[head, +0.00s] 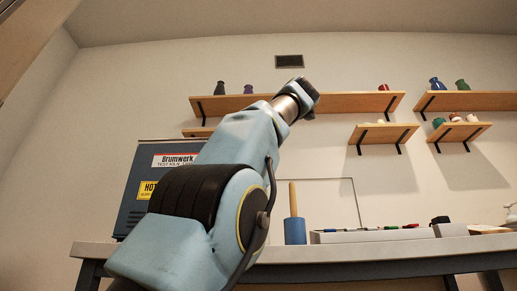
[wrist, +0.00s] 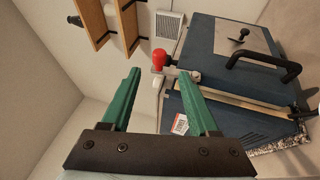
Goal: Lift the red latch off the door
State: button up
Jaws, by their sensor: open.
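In the wrist view, the red latch (wrist: 159,58) shows as a rounded red knob at the edge of the blue-grey kiln, beside a pale metal bracket. The kiln door (wrist: 215,55) has a black bar handle and looks shut. My gripper (wrist: 159,73) is open, with its two green fingers apart and nothing held. The knob appears between the fingertips and slightly beyond them; the right fingertip overlaps the bracket in the picture, and I cannot tell whether they touch. In the head view, my arm partly covers the kiln (head: 135,190), and the latch and fingers cannot be made out.
The kiln stands on a workbench (head: 330,252). A blue cylinder with a wooden handle (head: 294,230) stands on the bench right of my arm. Wall shelves (head: 350,101) with small pots hang above. A vent grille (wrist: 169,24) is on the wall beyond the kiln.

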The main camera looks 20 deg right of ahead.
jog(key=b+v, duration=0.1)
jog(key=v, duration=0.2)
jog(key=shift+s, duration=0.3)
dwell(0.4)
